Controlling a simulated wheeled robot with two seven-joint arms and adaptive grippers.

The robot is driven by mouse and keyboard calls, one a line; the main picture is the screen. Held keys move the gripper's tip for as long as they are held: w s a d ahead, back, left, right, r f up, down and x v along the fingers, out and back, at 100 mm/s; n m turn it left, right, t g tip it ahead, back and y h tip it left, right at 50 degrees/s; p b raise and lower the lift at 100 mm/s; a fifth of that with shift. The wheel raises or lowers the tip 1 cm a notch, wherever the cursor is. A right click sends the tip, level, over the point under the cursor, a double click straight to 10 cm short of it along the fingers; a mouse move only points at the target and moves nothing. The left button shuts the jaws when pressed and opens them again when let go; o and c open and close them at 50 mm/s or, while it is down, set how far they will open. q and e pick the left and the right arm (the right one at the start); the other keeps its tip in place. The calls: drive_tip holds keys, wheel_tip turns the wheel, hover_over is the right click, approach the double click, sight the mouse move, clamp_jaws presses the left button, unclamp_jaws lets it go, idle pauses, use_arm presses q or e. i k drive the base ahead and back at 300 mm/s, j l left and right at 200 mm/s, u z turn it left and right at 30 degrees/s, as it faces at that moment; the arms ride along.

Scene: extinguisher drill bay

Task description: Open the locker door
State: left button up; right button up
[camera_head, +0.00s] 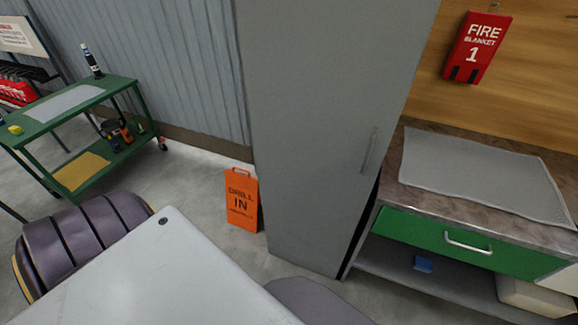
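The locker (315,110) is a tall grey cabinet in the middle of the head view, and its top is cut off by the frame. Its flat grey door has a slim vertical bar handle (369,150) near the right edge. The door looks shut, with no inside of the locker showing. A narrow dark strip lies between the door's lower right edge and the counter beside it; I cannot tell whether it is a gap or shadow. Neither of my grippers shows in this view, and nothing touches the handle.
A counter with a green drawer (455,243) and a grey mat (480,175) stands close on the locker's right. A red fire blanket box (478,47) hangs above. An orange drill sign (242,200) stands left of the locker. A green cart (75,110) is farther left.

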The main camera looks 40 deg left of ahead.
sight(328, 82)
drive_tip(key=i+j+u, duration=0.1)
drive_tip(key=u, duration=0.9)
